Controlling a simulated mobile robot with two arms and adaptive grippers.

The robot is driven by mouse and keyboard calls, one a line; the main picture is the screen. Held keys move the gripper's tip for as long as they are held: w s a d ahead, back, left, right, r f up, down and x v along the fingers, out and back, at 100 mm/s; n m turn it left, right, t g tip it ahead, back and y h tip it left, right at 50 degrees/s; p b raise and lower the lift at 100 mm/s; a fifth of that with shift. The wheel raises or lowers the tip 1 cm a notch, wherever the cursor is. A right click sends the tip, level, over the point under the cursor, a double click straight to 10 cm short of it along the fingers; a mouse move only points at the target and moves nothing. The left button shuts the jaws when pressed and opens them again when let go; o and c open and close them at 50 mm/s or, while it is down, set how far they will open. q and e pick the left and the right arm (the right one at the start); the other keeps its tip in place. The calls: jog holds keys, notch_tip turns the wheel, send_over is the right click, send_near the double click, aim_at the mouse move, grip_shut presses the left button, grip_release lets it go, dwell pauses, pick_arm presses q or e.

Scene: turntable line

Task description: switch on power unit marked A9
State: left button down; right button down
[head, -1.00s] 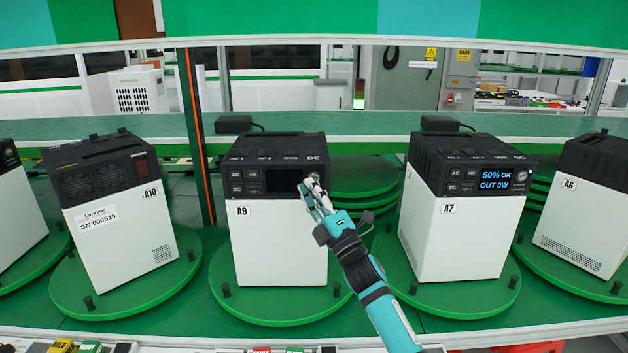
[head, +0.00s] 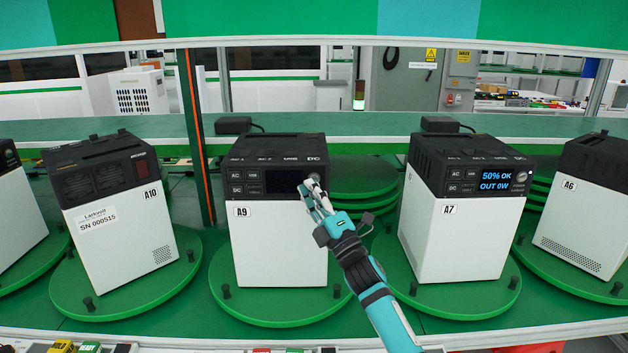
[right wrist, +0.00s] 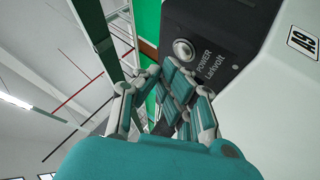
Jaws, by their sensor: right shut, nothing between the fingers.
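The power unit marked A9 (head: 282,240) stands upright on a green turntable (head: 222,289), white below with a black top panel. Its screen (head: 283,183) is dark. My right gripper (head: 311,186) is shut and empty, its fingertips in front of the right end of the black panel. In the right wrist view the round power button (right wrist: 183,50) beside the word POWER shows just beyond the fingertips (right wrist: 174,72). I cannot tell whether they touch the panel. The button is mostly hidden by the fingers in the head view. My left gripper is not in view.
Unit A7 (head: 448,240) stands to the right, its screen lit with "50% OK, OUT 0W". Unit A10 (head: 125,245) stands to the left, turned with its vents forward. Unit A6 (head: 585,220) is at the far right. An orange-edged post (head: 195,140) rises behind, between A10 and A9.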

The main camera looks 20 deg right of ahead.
jog(key=shift+w+d+b, duration=0.1)
jog(key=shift+w+b, duration=0.3)
jog(key=shift+w, duration=0.05)
jog(key=shift+w+d+b, duration=0.1)
jog(key=shift+w+b, duration=0.15)
jog(key=shift+b, duration=0.05)
dwell(0.6)
jog(key=shift+s, duration=0.1)
jog(key=shift+s+a+p, duration=0.2)
jog(key=shift+s+p, duration=0.15)
jog(key=shift+s, duration=0.3)
jog(key=s+p, duration=0.1)
jog(key=s, duration=0.1)
jog(key=s+a+p, duration=0.1)
jog(key=s, duration=0.1)
jog(key=shift+s+a, duration=0.2)
jog(key=shift+s, duration=0.2)
